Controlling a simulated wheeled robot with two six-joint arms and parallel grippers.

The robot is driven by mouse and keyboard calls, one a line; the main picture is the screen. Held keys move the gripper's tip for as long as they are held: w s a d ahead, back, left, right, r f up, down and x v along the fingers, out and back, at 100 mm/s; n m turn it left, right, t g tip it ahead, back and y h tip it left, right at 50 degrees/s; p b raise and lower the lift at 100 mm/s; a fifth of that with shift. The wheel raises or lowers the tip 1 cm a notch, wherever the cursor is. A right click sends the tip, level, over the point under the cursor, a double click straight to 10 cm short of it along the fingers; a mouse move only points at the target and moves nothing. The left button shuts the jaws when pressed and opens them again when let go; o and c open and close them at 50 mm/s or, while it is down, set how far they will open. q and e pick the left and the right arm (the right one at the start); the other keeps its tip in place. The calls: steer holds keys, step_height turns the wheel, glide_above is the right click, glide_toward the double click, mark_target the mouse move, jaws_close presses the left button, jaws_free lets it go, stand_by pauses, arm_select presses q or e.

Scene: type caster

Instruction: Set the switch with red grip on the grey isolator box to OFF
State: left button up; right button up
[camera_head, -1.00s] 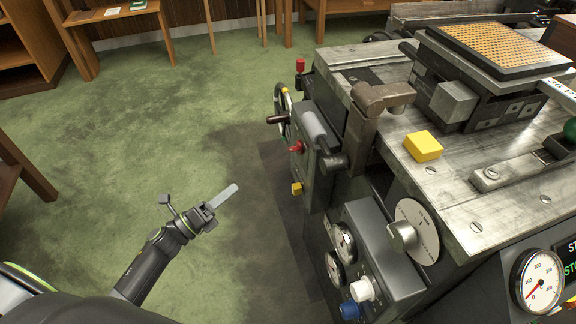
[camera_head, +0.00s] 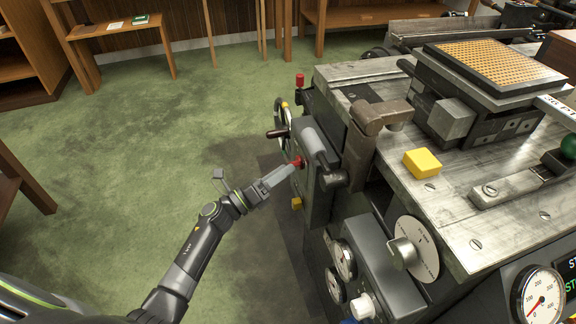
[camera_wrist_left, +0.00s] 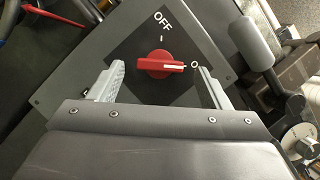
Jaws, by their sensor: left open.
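The switch with the red grip (camera_wrist_left: 153,64) sits on the dark plate of the grey isolator box (camera_wrist_left: 208,38). Its white pointer line points right, at a label of which only an "O" shows beside my finger. The "OFF" label with a tick is above the grip, a quarter turn away. In the head view the red grip (camera_head: 299,162) shows at my fingertips on the machine's left side. My left gripper (camera_wrist_left: 160,70) is open, with one finger on each side of the grip, apparently without touching it. It also shows in the head view (camera_head: 289,171). My right gripper is out of view.
A handwheel (camera_head: 283,117) with a dark handle (camera_head: 277,133) is just beyond the switch. A grey cylindrical lever (camera_head: 314,143) is close on its right. A yellow knob (camera_head: 296,203) sits below. Green floor (camera_head: 130,160) to the left is clear.

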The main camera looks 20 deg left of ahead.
arm_select(q)
steer(key=shift+x, duration=1.2)
steer(key=c, duration=1)
